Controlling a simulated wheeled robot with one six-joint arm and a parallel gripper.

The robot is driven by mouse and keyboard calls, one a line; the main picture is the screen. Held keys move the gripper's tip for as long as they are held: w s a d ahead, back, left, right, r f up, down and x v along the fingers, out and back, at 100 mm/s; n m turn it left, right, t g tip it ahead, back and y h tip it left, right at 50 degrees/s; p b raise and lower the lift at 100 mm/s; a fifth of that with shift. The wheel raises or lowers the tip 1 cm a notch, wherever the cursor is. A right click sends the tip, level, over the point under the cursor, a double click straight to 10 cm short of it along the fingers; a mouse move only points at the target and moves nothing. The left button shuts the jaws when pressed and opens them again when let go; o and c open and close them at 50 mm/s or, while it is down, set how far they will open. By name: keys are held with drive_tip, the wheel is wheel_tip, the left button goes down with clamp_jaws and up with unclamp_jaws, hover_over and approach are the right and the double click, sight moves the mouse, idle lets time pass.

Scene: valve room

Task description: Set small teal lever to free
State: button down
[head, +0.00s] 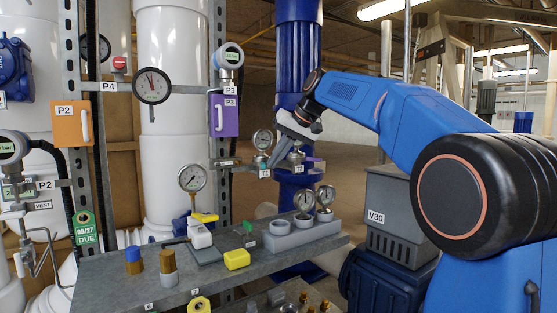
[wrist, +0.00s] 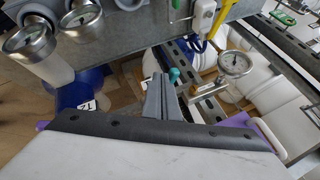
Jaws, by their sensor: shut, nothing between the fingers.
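The teal lever's rounded tip (wrist: 174,74) shows in the wrist view, just right of my fingertips. Most of the lever is hidden behind my fingers, so its setting cannot be read. My gripper (wrist: 158,80) is shut and empty, with its grey fingers together close beside the teal tip. I cannot tell whether they touch. In the head view my gripper (head: 277,153) reaches down near the gauge fittings behind the bench, and the lever is not clear there.
A round gauge (wrist: 235,64) stands right of my fingers. The grey bench (head: 130,285) carries gauges, a yellow block (head: 237,260) and other small parts. A purple box (head: 224,115) hangs on the upright post. A grey bin marked V30 (head: 390,215) stands right of the bench.

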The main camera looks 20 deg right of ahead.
drive_tip(key=shift+a, duration=1.05)
drive_tip(key=shift+d, duration=0.15)
drive_tip(key=shift+w+d, duration=0.2)
drive_tip(key=shift+d, duration=0.05)
drive_tip(key=shift+d, duration=0.1)
